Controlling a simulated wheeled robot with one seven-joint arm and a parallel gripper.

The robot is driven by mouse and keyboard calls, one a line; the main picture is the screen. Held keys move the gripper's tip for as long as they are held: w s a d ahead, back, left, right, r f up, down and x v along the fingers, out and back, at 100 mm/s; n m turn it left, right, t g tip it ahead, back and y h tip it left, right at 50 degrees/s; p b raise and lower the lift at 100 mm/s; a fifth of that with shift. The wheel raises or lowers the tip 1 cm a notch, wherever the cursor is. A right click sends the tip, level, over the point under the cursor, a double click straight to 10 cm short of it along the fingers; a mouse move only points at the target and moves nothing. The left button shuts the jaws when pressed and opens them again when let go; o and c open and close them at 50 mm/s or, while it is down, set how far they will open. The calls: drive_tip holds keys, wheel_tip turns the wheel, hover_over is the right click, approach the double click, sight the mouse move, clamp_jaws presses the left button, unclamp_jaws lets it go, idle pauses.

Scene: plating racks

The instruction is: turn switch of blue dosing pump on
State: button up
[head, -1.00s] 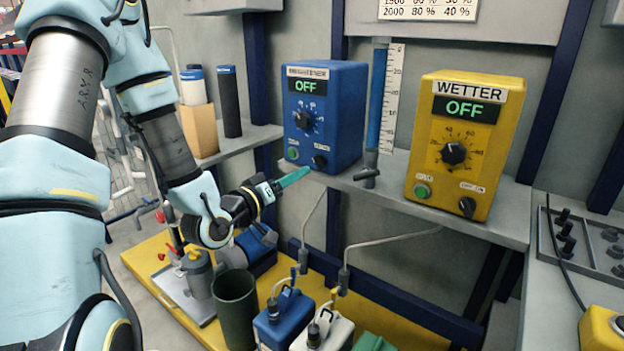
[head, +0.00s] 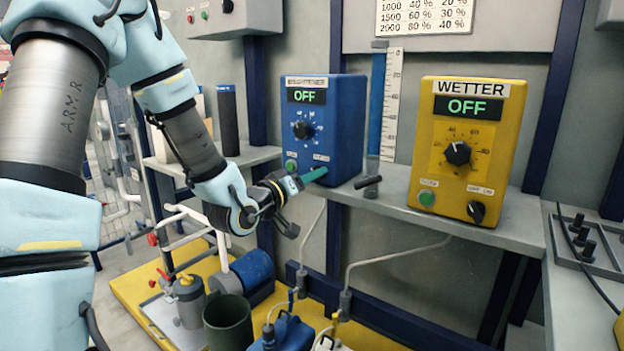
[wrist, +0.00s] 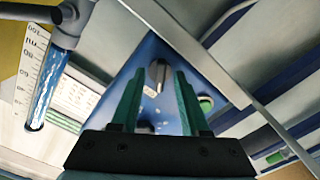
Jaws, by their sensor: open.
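The blue dosing pump (head: 345,130) stands on the shelf, and its display (head: 307,96) reads OFF. A round dial sits mid-face and a green button (head: 290,166) at lower left. In the head view my gripper (head: 316,175) reaches in from the left, its green fingers at the lower right of the pump's face, hiding the switch. In the wrist view the fingers are apart, and the dark grey switch knob (wrist: 157,73) shows between and just beyond their tips. I cannot tell whether they touch it.
The yellow WETTER pump (head: 500,140), also reading OFF, stands to the right. A blue column with a scale (head: 391,105) and a grey fitting (head: 368,184) stand between the pumps. Canisters and a dark green bin (head: 228,322) are below the shelf (head: 400,195).

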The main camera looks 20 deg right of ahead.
drive_tip(key=shift+d, duration=0.1)
clamp_jaws()
idle(0.3)
